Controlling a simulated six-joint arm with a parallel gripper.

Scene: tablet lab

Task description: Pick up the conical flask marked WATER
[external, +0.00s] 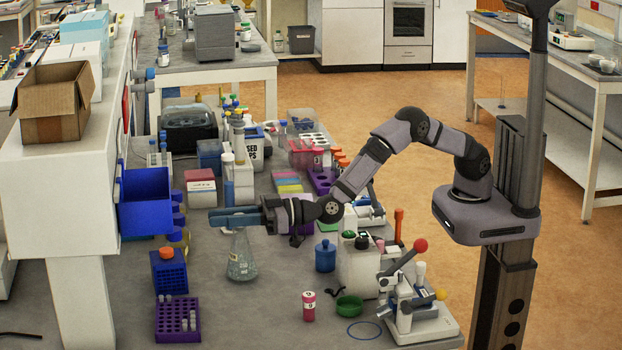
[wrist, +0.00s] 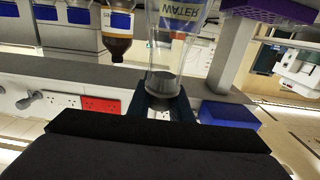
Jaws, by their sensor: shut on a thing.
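The clear conical flask (external: 242,262) hangs below my gripper (external: 238,219) in the external view, upright, with its narrow neck up at the jaws. In the wrist view the picture is turned over, and the flask (wrist: 178,50) shows with its yellow and blue label reading WATER. My gripper (wrist: 165,103) is shut on the flask's neck, with dark fingers on both sides of it. The flask's base is close to the bench top in the external view. I cannot tell whether it touches.
A blue rack with an orange cap (external: 170,272) and a purple tube rack (external: 178,320) stand left of the flask. A blue jar (external: 325,256) and a pink vial (external: 309,306) stand to its right. A blue bin (external: 147,205) is mounted at left. Bench in front of the flask is clear.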

